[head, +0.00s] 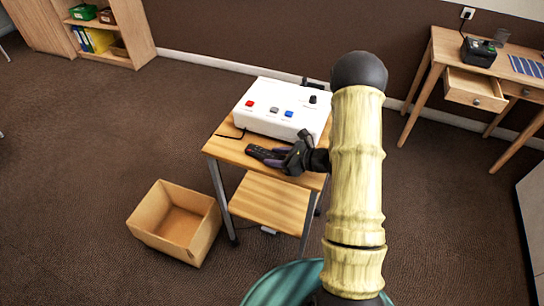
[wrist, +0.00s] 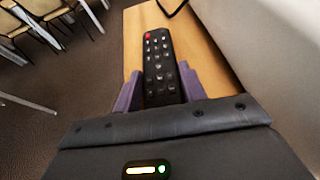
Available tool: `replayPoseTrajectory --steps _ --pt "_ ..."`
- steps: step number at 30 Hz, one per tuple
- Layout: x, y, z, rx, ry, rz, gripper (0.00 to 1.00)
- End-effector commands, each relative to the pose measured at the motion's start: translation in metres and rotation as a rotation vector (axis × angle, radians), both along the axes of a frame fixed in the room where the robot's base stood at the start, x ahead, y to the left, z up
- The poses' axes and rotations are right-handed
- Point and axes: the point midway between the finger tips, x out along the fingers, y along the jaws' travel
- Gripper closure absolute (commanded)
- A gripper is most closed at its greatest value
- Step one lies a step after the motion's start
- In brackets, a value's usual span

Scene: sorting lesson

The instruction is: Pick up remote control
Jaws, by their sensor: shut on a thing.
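The remote control (wrist: 160,62) is black with a red button at its far end and several pale buttons. In the wrist view it lies between the two purple fingers of my gripper (wrist: 160,92), which are shut on its near part. In the head view the remote (head: 262,153) shows at the left tip of my gripper (head: 283,154), over the front left part of the small wooden table (head: 227,144). I cannot tell whether the remote still touches the tabletop.
A white box (head: 262,121) with red, grey and blue buttons and a black knob stands behind the remote. An open cardboard box (head: 150,231) sits on the floor to the left. A desk (head: 446,42) with an open drawer (head: 473,90) is at the right. A shelf (head: 140,33) is at the far left.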

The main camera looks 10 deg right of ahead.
Motion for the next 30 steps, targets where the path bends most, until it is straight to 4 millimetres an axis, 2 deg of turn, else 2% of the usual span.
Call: replayPoseTrajectory --steps 4,8,18,21,24,30 --pt "0.000 0.000 0.006 0.000 -0.001 0.000 0.83" --pt "0.001 0.000 0.020 0.000 -0.003 0.001 0.83" --pt "0.000 0.000 0.079 -0.001 -0.006 0.001 0.83" --pt "0.000 0.000 0.092 -0.001 -0.004 0.000 0.83" --pt "0.000 0.000 0.099 0.000 -0.001 0.000 0.83" --pt "0.000 0.000 0.100 0.001 0.001 0.001 0.83"
